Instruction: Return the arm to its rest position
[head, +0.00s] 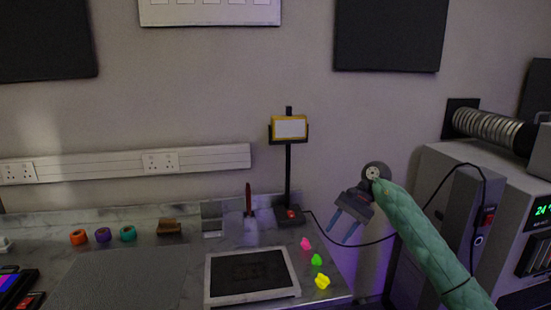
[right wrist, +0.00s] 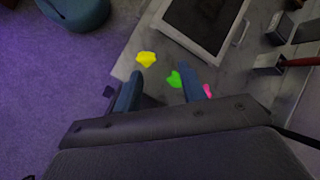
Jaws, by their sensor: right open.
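My right gripper (head: 341,233) is open and empty in the head view. It hangs in the air past the right end of the bench, fingers pointing down and left, on an arm in a green sleeve. In the right wrist view its two blue-grey fingers (right wrist: 160,72) stand apart with nothing held between them. Beyond them lie a yellow piece (right wrist: 147,59), a green piece (right wrist: 174,79) and a pink piece (right wrist: 207,91) on the bench. My left gripper is not in the head view.
The bench (head: 190,292) carries a framed dark panel (head: 250,274), a post with a yellow-framed sign (head: 290,127) and several rings at left. A grey machine (head: 436,170) with a black cable stands right of my arm. Purple floor (right wrist: 50,100) shows beside the bench.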

